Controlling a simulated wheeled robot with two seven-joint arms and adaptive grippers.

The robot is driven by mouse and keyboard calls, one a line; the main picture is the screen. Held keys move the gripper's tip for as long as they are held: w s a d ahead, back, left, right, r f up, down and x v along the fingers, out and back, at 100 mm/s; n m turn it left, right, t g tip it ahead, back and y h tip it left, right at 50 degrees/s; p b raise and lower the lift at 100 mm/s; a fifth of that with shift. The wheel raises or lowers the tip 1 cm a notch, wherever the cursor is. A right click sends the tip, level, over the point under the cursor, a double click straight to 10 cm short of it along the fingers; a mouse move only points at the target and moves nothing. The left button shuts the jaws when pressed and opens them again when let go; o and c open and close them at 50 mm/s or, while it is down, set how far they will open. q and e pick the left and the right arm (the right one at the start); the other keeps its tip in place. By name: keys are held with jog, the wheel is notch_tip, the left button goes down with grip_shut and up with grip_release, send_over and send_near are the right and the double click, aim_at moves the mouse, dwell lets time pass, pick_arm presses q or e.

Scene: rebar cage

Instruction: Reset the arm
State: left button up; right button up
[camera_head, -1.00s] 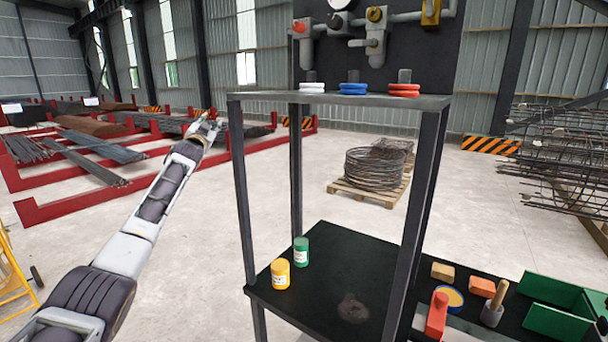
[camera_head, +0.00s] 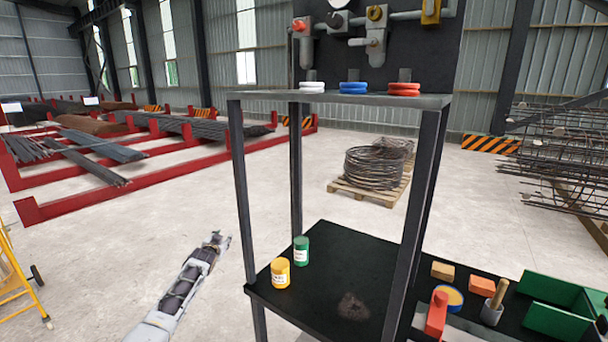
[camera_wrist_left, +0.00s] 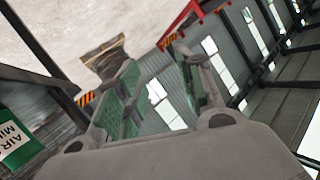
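My left arm shows low in the head view, its gripper (camera_head: 219,240) left of the shelf stand and clear of it. In the left wrist view the gripper (camera_wrist_left: 158,72) has its two green-padded fingers apart, with only the background wall and windows between them. It is open and holds nothing. My right gripper is in neither view.
The shelf stand (camera_head: 241,190) carries yellow (camera_head: 280,273) and green (camera_head: 301,251) containers below and several coloured rings above. A workbench with a green bin (camera_head: 552,322) stands at right. Red racks (camera_head: 90,200) stand behind. The floor left of the stand is mostly clear.

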pick_arm(q)
jog(key=s+f+g, duration=0.1)
jog(key=s+f, duration=0.3)
jog(key=f, duration=0.4)
jog(key=s+d+f+g, duration=0.1)
jog(key=s+f, duration=0.4)
jog(key=f, duration=0.4)
jog(key=s+f+g, duration=0.2)
jog(key=s+f, duration=0.2)
jog(key=f, duration=0.4)
jog(key=s+d+f+n+g, duration=0.1)
jog(key=s+d+f+g, duration=0.15)
jog(key=s+f, duration=1.65)
jog(key=s+d+f+g, duration=0.15)
jog(key=s+f, duration=0.45)
jog(key=s, duration=0.6)
jog(key=s+d+f+g, duration=0.15)
jog(key=s+f, duration=0.45)
jog(key=s, duration=0.6)
jog(key=s+f+g, duration=0.2)
jog(key=s+f, duration=0.1)
jog(key=s, duration=1.1)
jog(key=s+f+g, duration=0.2)
jog(key=s+f, duration=0.1)
jog(key=s, duration=1.2)
jog(key=shift+d+h, duration=0.25)
jog(key=shift+h, duration=0.15)
